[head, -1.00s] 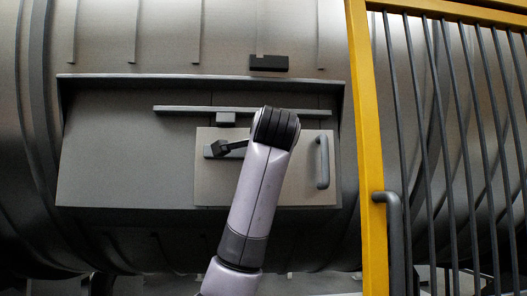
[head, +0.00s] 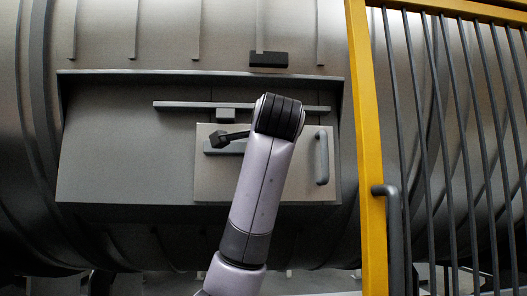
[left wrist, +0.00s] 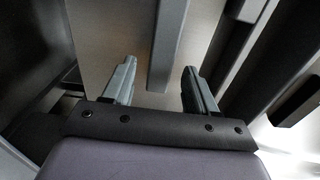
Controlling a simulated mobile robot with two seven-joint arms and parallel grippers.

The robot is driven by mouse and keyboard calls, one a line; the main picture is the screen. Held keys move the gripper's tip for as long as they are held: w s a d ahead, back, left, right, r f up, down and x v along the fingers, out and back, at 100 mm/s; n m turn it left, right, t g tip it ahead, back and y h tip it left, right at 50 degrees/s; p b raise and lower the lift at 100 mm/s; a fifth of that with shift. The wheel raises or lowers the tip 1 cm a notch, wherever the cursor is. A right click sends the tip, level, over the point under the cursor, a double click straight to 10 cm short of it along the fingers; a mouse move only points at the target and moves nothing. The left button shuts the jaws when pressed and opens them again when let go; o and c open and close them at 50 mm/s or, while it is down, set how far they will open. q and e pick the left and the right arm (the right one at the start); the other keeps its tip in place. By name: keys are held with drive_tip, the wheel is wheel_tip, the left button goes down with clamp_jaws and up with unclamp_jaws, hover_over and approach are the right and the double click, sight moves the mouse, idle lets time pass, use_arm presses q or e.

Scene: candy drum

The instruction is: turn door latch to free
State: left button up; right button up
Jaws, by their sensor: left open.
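The door latch (head: 235,148) is a grey bar lying near level on the left half of a pale door panel (head: 275,188). Its right end is hidden behind my left arm in the head view. In the left wrist view the latch bar (left wrist: 168,40) runs down from the top edge, and its end shows between the two fingers. My left gripper (left wrist: 157,75) is open, one finger on each side of the bar; contact cannot be told. In the head view a dark piece that seems to be part of this gripper (head: 219,139) shows just above the bar. My right gripper is not shown.
A vertical grey handle (head: 321,158) is on the panel's right side. A long rail (head: 180,106) runs above the panel, with a black box (head: 268,59) higher on the drum. A yellow-framed barred gate (head: 369,150) stands close on the right.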

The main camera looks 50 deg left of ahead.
use_arm(q)
drive_tip(key=v, duration=0.4)
drive_tip(key=shift+s+d+b, duration=0.15)
drive_tip(key=shift+b, duration=0.25)
